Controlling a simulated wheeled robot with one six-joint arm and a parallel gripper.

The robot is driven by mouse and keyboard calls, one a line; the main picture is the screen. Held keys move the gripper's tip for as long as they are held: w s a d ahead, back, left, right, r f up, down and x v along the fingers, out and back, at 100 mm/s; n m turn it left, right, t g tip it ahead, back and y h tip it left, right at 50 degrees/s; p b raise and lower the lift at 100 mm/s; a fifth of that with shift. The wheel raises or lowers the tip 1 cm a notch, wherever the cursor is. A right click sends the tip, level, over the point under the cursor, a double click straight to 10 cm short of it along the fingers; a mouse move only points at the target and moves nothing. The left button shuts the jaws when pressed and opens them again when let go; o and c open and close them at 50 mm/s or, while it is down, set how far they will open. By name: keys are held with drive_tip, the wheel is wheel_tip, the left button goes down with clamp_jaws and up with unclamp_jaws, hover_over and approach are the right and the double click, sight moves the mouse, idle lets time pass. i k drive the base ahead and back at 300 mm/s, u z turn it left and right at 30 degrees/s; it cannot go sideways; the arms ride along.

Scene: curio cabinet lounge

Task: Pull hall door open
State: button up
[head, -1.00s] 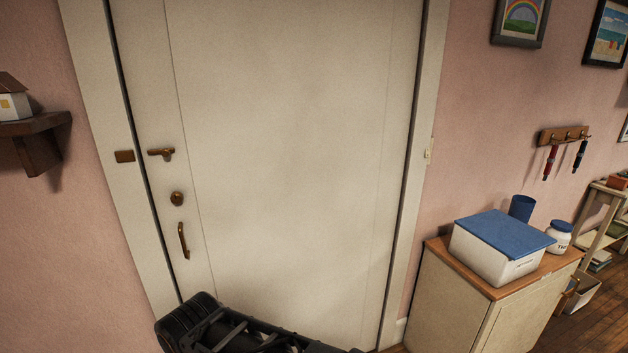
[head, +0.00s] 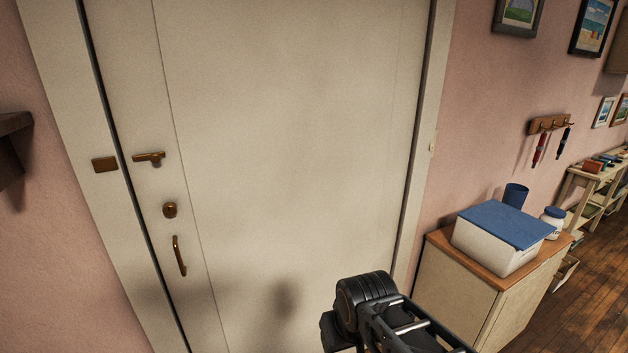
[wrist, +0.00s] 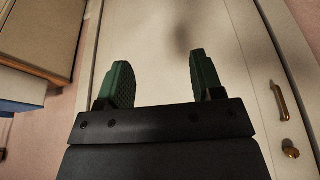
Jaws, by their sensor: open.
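The hall door (head: 290,150) is a tall cream door that looks shut in its frame. Along its left edge are a brass latch (head: 149,157) at the top, a round brass knob (head: 170,210) below it, and a vertical brass pull handle (head: 179,256) lowest. In the wrist view the pull handle (wrist: 278,101) and the knob (wrist: 290,149) show at the right. My gripper (wrist: 160,82) is open and empty, its two green fingers in front of the door panel, apart from the handle. In the head view my arm is at the lower right and the fingertips cannot be made out.
A cabinet (head: 455,285) stands right of the door, with a blue-lidded white box (head: 495,245), a blue cup (head: 515,195) and a white jar (head: 553,221) on top. A wall shelf (head: 14,140) juts out at the left. Wooden floor (head: 570,300) shows at right.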

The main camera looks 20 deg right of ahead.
sight(284, 128)
drive_tip(key=u, duration=1.05)
drive_tip(key=i, duration=0.35)
drive_tip(key=u, duration=1.25)
